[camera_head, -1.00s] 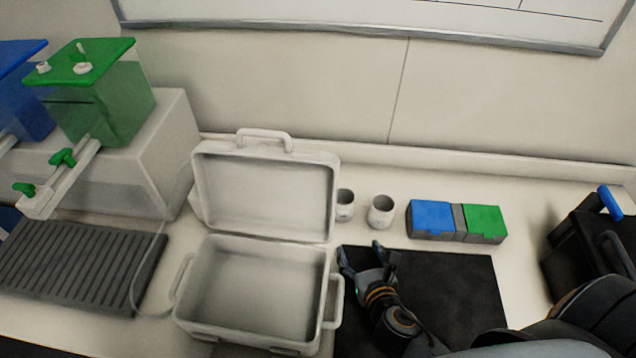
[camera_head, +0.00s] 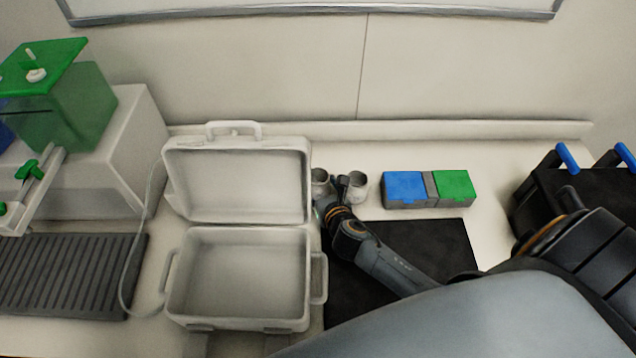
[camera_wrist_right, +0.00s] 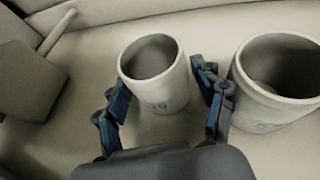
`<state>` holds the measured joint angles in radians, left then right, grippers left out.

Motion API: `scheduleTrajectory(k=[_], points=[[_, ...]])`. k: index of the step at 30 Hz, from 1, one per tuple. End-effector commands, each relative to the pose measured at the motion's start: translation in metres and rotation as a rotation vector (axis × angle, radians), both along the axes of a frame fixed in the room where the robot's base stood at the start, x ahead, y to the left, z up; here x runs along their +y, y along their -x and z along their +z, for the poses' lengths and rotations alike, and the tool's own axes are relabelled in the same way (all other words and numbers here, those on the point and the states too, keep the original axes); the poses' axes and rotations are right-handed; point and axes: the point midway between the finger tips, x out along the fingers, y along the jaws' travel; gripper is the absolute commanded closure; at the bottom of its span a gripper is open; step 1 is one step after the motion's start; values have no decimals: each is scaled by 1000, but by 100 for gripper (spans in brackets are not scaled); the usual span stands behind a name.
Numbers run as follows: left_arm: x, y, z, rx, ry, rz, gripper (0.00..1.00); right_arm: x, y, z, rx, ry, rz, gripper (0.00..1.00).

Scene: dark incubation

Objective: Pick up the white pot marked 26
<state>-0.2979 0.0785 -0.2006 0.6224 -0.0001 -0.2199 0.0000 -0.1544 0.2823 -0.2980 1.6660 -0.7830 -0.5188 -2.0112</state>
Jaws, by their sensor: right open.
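Two white pots stand side by side at the back of the bench, the left pot (camera_head: 320,184) close to the open case and the right pot (camera_head: 358,188) just beyond my fingers. My right gripper (camera_head: 334,192) is open in front of them and partly covers them. In the right wrist view the left pot (camera_wrist_right: 158,76) stands upright between my spread fingers (camera_wrist_right: 165,108), and the right pot (camera_wrist_right: 280,80) is outside the right finger. Both pots carry a faint mark too blurred to read, so I cannot tell which is 26. My left gripper is not in view.
The open white case (camera_head: 240,316) is immediately left of my right gripper. A blue and green block rack (camera_head: 430,184) sits right of the pots. A black mat (camera_head: 440,245) lies under my right arm. A black box with blue handles (camera_head: 540,190) stands far right.

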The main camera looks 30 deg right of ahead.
Motion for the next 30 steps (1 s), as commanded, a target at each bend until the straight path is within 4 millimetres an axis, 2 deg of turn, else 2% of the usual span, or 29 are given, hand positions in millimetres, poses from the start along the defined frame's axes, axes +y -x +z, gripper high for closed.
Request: scheduleTrajectory(k=[4,11,14,18,30], points=[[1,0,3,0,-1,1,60,-1,-12,-4,1,-1,0,31],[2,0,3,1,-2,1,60,-2,-13,-5,1,0,0,31],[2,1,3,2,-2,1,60,-2,-13,-5,1,0,0,48],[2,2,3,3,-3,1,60,-2,-12,-5,1,0,0,76],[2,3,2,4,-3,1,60,-3,-11,0,-1,0,1,78]])
